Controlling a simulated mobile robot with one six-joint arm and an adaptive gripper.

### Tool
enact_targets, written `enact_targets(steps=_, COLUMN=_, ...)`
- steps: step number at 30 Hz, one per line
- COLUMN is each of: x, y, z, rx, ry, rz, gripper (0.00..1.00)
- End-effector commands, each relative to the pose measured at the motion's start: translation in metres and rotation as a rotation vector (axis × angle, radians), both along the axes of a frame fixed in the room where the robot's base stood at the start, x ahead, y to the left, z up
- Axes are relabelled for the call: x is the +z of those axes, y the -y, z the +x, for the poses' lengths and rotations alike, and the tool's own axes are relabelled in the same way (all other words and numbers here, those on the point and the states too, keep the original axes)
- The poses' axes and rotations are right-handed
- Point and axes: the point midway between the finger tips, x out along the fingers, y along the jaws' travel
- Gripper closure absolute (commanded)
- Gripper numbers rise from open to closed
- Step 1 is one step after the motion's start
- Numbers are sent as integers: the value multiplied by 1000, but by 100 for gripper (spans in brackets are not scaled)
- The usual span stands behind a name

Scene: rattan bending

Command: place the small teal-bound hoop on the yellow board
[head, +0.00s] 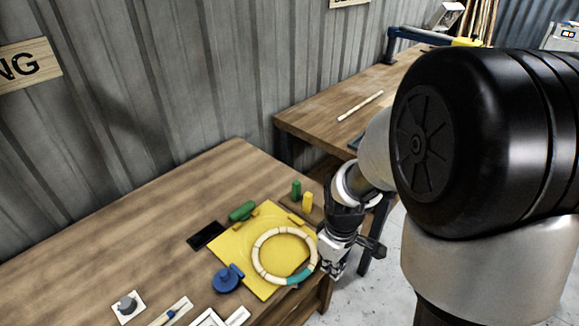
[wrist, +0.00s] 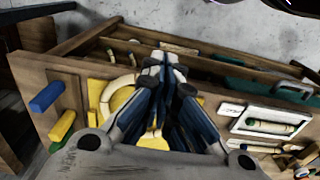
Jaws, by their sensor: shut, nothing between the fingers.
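The small pale hoop with a teal binding (head: 300,277) lies over the yellow board (head: 235,245) in the head view. Its right side appears to reach past the board's right edge; I cannot tell whether it rests fully flat. Part of the hoop (wrist: 96,92) also shows in the wrist view, left of my fingers, with the board behind it. My gripper (head: 332,264) is beside the hoop's right side, near the table edge. In the wrist view its fingers (wrist: 163,66) are shut with nothing between them. They hide part of the hoop and board.
A blue knobbed piece (head: 227,280) stands at the board's left edge. A green cylinder (head: 242,210) lies behind the board. Green (head: 297,189) and yellow (head: 308,201) pegs stand at the back right. The table's left rear (head: 150,215) is clear.

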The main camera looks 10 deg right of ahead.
Motion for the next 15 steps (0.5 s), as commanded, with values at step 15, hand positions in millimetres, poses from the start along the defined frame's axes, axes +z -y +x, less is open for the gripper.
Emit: enact_targets(steps=15, x=-75, y=4, z=1, rx=47, ry=-36, rz=5, gripper=100)
